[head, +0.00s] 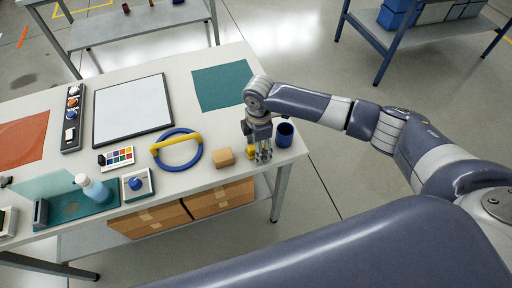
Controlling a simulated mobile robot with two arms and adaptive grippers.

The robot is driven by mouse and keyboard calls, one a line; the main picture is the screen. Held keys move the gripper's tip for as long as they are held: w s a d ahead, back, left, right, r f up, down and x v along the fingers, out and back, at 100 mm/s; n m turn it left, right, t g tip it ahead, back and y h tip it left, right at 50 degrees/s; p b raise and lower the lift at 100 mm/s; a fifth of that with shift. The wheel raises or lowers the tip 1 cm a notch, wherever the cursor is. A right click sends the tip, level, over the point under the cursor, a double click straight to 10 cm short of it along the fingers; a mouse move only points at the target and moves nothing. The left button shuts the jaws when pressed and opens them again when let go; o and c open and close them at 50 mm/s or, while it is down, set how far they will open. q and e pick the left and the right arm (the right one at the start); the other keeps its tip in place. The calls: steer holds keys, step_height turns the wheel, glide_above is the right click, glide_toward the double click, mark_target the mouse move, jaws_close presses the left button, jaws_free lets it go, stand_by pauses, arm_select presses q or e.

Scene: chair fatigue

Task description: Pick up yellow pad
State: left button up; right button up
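A small yellow pad (250,153) lies near the front right corner of the white table in the head view. It is partly covered by my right gripper (262,156). That gripper points down from above, with its fingers at the pad's right side, close to the table top. I cannot tell whether the fingers touch the pad or how far apart they are. My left gripper is not in view.
A dark blue cup (285,134) stands just right of the gripper, and a tan block (224,158) sits to its left. A blue ring with a yellow bar (177,149) lies farther left. A teal mat (220,86) is behind, bare. Cardboard boxes (150,221) sit on the shelf below.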

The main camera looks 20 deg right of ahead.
steer(key=c, duration=1)
steer(key=shift+r+b, duration=0.4)
steer(key=shift+r, duration=0.25)
steer(key=shift+s+a+r+b, duration=0.15)
steer(key=shift+r+b, duration=0.15)
steer(key=shift+r, duration=0.2)
steer(key=shift+a+r+b, duration=0.1)
steer(key=shift+r+b, duration=0.15)
steer(key=shift+r, duration=0.25)
steer(key=s+a+b, duration=0.1)
steer(key=s+a, duration=0.2)
steer(key=s+a+r+b, duration=0.1)
steer(key=s+a, duration=0.3)
steer(key=s+a+b, duration=0.1)
steer(key=s+a, duration=0.2)
steer(key=a, duration=0.1)
steer(key=shift+s+r, duration=0.3)
steer(key=shift+s, duration=0.05)
